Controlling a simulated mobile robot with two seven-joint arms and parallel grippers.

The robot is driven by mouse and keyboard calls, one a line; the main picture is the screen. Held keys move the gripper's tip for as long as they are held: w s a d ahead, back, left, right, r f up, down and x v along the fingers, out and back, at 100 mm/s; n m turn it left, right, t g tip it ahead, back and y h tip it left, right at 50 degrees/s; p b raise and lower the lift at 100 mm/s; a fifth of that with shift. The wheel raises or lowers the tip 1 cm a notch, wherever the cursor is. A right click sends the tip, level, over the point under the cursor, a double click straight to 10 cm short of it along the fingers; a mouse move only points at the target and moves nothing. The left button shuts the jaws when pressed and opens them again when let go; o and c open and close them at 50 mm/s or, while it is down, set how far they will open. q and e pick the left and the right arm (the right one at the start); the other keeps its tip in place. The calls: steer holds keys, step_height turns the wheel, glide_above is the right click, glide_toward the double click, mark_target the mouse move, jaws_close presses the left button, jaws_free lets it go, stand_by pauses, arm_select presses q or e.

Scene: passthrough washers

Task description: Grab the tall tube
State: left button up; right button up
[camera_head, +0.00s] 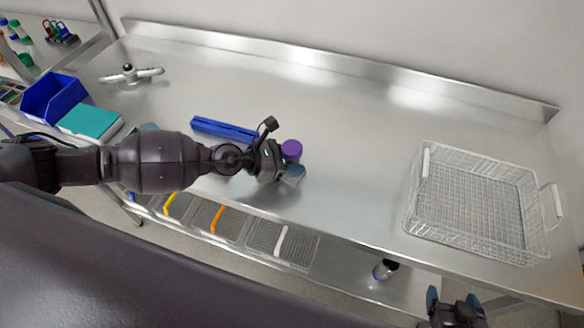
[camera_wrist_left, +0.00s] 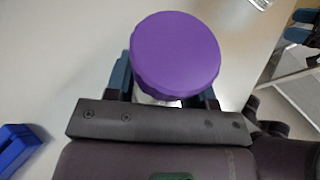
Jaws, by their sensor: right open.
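A tube with a round purple cap (camera_head: 291,150) stands on the steel bench near its front edge. In the left wrist view its purple cap (camera_wrist_left: 176,52) fills the upper middle, with a little of the pale body below. My left gripper (camera_head: 292,172) is at the tube, its fingers on either side of the body under the cap. The cap hides most of the fingers, so I cannot tell whether they press on it. My right gripper (camera_head: 455,302) is open and empty at the bottom right, beyond the bench's front edge.
A blue bar-shaped object (camera_head: 225,129) lies left of the tube. A wire basket (camera_head: 412,215) stands at the right. A blue bin (camera_head: 52,98), teal box (camera_head: 92,121) and grey three-armed object (camera_head: 130,75) are at the left. Another purple-capped container (camera_head: 386,268) is on the lower shelf. The bench's middle is clear.

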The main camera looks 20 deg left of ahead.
arm_select(q)
steer(key=c, duration=0.7)
steer(key=shift+c, duration=0.2)
